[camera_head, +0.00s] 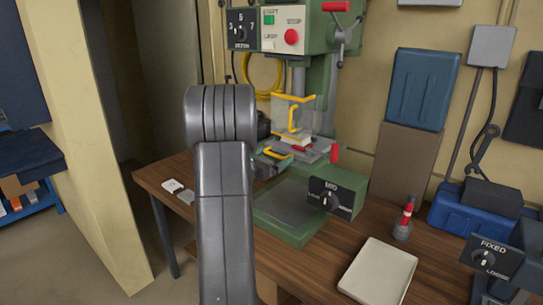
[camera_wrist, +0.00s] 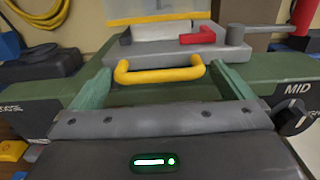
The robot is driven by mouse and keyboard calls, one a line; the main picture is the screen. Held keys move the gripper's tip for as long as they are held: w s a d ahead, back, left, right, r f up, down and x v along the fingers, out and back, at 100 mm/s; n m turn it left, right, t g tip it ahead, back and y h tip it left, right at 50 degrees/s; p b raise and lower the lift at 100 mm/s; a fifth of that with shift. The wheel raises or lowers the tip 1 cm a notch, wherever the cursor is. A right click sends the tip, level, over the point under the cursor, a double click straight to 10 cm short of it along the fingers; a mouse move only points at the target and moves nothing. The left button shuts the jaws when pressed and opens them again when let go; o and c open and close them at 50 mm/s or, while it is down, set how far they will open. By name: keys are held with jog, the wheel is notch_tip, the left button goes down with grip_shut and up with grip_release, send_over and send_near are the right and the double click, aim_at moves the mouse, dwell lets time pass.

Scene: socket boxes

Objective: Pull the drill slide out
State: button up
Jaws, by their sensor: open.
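The drill slide is a grey block (camera_wrist: 170,50) with a yellow U-shaped handle (camera_wrist: 160,72) on its near side. In the head view, the slide (camera_head: 312,154) sits on the green drill press, and its yellow handle (camera_head: 278,153) faces my arm. My gripper (camera_wrist: 160,80) is open, with one greenish finger on each side of the handle. Gaps show between the fingers and the handle's ends. In the head view, my arm hides part of the gripper. A red clamp lever (camera_wrist: 198,36) lies on top of the slide.
A clear guard (camera_head: 294,110) with a yellow handle stands above the slide. The green press base (camera_head: 288,232) carries a dial box (camera_head: 335,192) marked MID.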

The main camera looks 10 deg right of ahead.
jog(key=c, duration=1.1)
jog(key=shift+b+v, duration=2.45)
jog(key=shift+v, duration=6.4)
jog(key=shift+f, duration=0.1)
jog(key=o, duration=1.1)
jog(key=shift+d, duration=0.1)
jog(key=b+v, duration=0.1)
jog(key=v, duration=1.3)
